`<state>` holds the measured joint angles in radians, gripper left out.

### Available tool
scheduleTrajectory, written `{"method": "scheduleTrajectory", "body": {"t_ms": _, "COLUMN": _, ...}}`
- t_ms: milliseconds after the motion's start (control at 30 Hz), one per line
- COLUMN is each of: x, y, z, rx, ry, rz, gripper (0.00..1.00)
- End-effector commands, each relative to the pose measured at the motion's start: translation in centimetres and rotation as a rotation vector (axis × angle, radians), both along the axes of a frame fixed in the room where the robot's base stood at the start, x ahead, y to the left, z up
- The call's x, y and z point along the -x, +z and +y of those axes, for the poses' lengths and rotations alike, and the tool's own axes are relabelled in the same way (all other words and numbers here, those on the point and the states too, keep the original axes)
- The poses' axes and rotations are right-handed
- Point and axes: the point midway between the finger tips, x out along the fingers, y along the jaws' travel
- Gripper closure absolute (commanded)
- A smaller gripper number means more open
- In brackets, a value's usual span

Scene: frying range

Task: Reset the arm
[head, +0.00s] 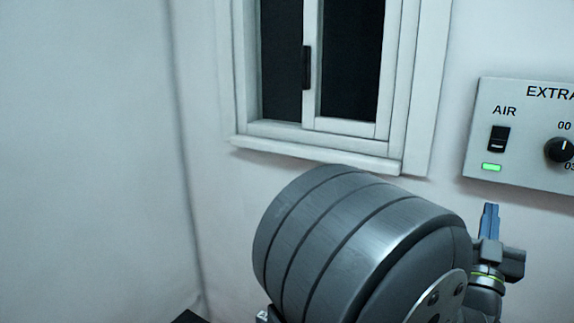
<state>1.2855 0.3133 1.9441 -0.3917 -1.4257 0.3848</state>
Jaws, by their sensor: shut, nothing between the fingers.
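My gripper (490,221) shows at the lower right in the head view, small and partly behind the large grey banded body of my arm. Its blue fingers point up and are together, with nothing seen between them. It shows in front of the wall, below the extractor panel (522,180) in the picture. The lower part of my arm is cut off by the bottom edge of the picture.
A white-framed window (420,90) with dark panes and a black handle (306,68) is in the wall above my arm. The panel has an AIR switch (499,139), a lit green lamp (492,167) and a black knob (560,150). The left wall (85,150) is bare.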

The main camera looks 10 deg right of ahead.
Motion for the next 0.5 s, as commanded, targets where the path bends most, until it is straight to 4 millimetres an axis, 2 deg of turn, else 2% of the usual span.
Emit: {"method": "scheduleTrajectory", "body": {"t_ms": 500, "x": -3.8, "y": 7.8, "z": -3.8, "rx": 0.006, "ry": 0.000, "rz": -0.002, "gripper": 1.00}}
